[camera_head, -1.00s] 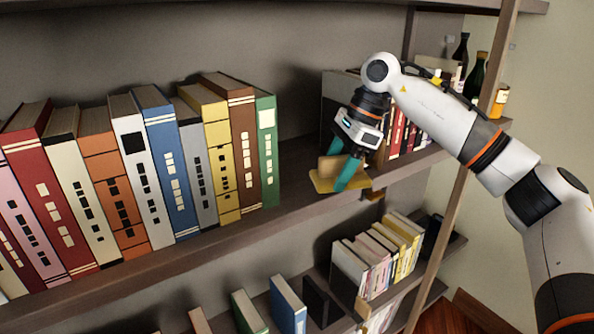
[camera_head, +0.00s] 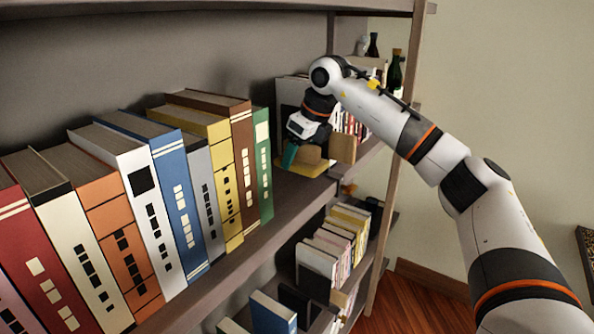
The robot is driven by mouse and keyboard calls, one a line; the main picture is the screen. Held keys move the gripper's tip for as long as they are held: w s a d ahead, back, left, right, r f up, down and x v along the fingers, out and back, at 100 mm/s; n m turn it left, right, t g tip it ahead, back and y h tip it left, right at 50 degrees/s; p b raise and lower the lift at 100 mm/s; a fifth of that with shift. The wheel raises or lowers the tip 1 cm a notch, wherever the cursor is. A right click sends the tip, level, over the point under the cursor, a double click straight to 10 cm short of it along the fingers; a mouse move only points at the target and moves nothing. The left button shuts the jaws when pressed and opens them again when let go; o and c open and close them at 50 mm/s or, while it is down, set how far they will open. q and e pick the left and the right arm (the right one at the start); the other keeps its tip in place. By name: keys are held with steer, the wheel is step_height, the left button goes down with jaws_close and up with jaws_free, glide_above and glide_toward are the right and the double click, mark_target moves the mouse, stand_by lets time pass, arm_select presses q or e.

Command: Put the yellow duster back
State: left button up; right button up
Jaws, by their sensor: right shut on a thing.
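The yellow duster has a flat yellow pad (camera_head: 312,169) and a tan wooden block-like handle (camera_head: 311,154). It is at the front of the upper shelf, just right of the green book. My right gripper (camera_head: 297,154), with teal fingers, is shut on the duster from above, and its body hides part of it. The pad is low over the shelf board; I cannot tell whether it touches the board. My left gripper is not in view.
A row of large books (camera_head: 163,190) fills the upper shelf on the left, ending with a green book (camera_head: 262,160). A tan block (camera_head: 342,148) stands right of the duster, near smaller books and dark bottles (camera_head: 395,72). A lower shelf holds more books (camera_head: 335,240).

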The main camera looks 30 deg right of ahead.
mark_target(300, 160)
steer(key=shift+a+f, duration=0.2)
steer(key=shift+f, duration=0.45)
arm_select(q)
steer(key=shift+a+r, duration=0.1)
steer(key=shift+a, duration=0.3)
arm_select(e)
steer(key=shift+f, duration=1.4)
steer(key=o, duration=1)
steer(key=shift+f, duration=0.15)
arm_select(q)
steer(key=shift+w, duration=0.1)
arm_select(e)
steer(key=shift+r, duration=0.3)
steer(key=v, duration=1.1)
steer(key=shift+s+r, duration=0.2)
steer(key=shift+r, duration=0.15)
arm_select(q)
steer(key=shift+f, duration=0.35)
